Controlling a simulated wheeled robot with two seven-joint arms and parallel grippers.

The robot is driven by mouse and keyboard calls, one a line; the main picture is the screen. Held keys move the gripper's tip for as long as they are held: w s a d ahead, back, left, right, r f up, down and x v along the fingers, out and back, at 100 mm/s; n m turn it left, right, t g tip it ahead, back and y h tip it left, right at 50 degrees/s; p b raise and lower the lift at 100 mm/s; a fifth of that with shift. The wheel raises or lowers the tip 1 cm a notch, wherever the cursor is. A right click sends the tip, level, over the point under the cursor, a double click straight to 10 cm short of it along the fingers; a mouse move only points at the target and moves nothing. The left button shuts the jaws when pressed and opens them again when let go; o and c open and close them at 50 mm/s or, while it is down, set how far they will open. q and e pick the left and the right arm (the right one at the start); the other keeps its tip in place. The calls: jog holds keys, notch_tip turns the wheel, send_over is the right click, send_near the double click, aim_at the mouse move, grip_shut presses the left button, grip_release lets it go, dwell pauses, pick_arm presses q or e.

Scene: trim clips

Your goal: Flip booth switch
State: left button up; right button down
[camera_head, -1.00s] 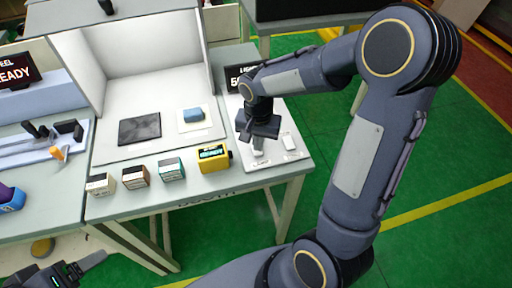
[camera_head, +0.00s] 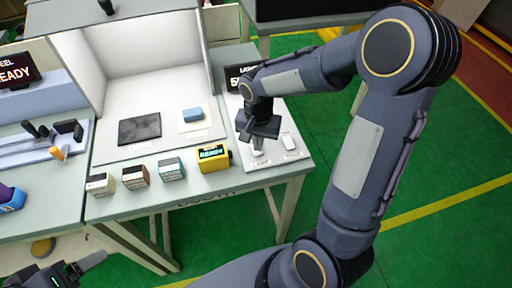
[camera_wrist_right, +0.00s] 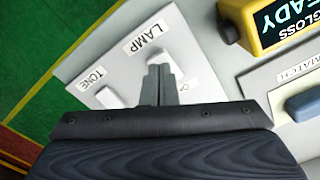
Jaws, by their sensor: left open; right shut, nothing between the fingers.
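A light switch panel (camera_head: 272,158) lies at the right end of the booth table. It has two white rocker switches. The wrist view shows the LAMP label (camera_wrist_right: 145,38) and the TONE label (camera_wrist_right: 97,78). The lamp switch (camera_wrist_right: 172,64) is partly hidden behind my right fingers; the tone switch (camera_wrist_right: 108,97) is clear of them. My right gripper (camera_head: 258,138) is shut and empty, with its fingertips (camera_wrist_right: 160,74) at the lamp switch. I cannot tell whether they touch. My left gripper (camera_head: 72,272) is open and empty at the lower left, away from the panel.
The white booth (camera_head: 145,65) holds a dark tile (camera_head: 139,129) and a blue block (camera_head: 193,115). A yellow gloss meter (camera_head: 214,158) reading READY and several small boxes line the table's front edge. A black display (camera_head: 236,76) stands behind the panel. Green floor is open to the right.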

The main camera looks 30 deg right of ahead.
jog(key=shift+f+b, duration=0.8)
jog(key=shift+f, duration=0.15)
jog(key=shift+r, duration=0.15)
dwell(0.3)
jog(key=shift+r+p, duration=2.75)
jog(key=shift+r, duration=0.7)
jog(key=s+a+r+n+t+y, duration=0.2)
jog(key=s+r+n, duration=0.1)
jog(key=s, duration=0.5)
jog(key=s+a+r+n+t+y, duration=0.1)
jog(key=s+a+r+n+t, duration=0.1)
jog(key=s+r, duration=0.4)
jog(key=s+n+t, duration=0.1)
jog(key=s+n, duration=0.1)
jog(key=s, duration=0.1)
jog(key=shift+r+t+y, duration=0.15)
jog(key=shift+t+y, duration=0.15)
jog(key=shift+y, duration=0.1)
jog(key=shift+r, duration=0.1)
